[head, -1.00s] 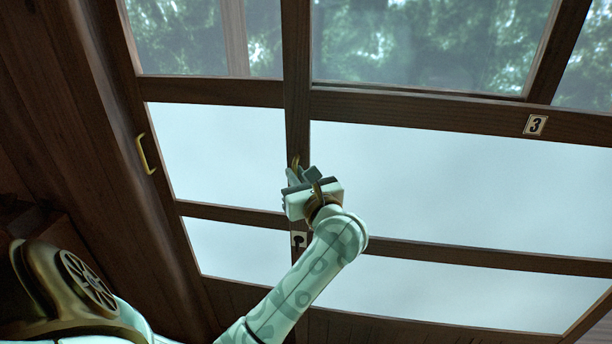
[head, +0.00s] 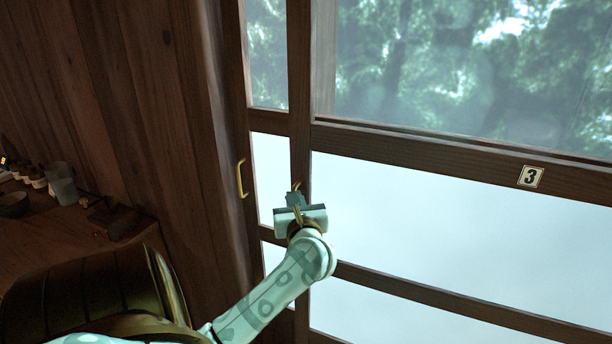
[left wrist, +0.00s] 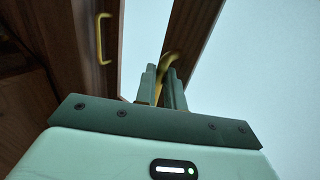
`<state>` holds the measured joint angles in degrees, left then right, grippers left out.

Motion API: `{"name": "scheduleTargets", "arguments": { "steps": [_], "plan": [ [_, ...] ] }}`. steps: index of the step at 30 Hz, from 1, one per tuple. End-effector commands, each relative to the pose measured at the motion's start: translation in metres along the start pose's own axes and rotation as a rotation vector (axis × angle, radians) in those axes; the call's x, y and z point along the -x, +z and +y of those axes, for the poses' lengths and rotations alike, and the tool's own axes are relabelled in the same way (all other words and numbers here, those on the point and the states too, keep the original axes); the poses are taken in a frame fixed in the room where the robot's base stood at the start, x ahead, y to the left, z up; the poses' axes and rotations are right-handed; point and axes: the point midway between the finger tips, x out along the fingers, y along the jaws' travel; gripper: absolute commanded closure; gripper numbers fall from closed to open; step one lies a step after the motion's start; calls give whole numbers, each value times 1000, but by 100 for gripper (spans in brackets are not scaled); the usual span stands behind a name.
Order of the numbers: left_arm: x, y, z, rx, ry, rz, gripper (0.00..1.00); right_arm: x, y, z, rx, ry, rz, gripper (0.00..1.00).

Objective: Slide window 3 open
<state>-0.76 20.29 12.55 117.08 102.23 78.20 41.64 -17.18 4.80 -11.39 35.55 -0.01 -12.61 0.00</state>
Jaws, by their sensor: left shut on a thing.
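Window 3 is a wood-framed sash with a small "3" plate (head: 531,176) on its crossbar, clear glass above and frosted panes (head: 440,235) below. My left gripper (head: 296,196) is at the sash's left stile, shut on a yellow handle there, with the handle's top showing above the fingers. In the left wrist view the yellow handle (left wrist: 165,78) stands between the two fingers, its lower part hidden by them. My right gripper is out of view.
A second yellow handle (head: 241,178) is on the frame left of the held one; a narrow pane strip lies between. A dark plank wall (head: 110,90) stands left. A shelf at far left holds a cup (head: 62,183) and a dark bowl (head: 14,204).

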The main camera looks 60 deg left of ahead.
Motion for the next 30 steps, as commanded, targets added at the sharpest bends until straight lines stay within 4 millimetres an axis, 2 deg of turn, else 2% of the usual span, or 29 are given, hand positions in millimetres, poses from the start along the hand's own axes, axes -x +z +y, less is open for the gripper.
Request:
{"name": "scheduleTargets", "arguments": {
  "steps": [10,12,13,23,26,30],
  "plan": [
    [-1,0,1,-1,0,0,100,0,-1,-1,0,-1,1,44],
    [-1,0,1,-1,0,0,76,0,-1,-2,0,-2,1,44],
    [-1,0,1,-1,0,0,68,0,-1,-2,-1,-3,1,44],
    [2,-1,0,0,-1,1,68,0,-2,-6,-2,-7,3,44],
    [13,-1,0,0,-2,2,68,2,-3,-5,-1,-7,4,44],
    [44,-1,0,2,-3,5,68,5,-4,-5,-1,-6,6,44]
  ]
}}
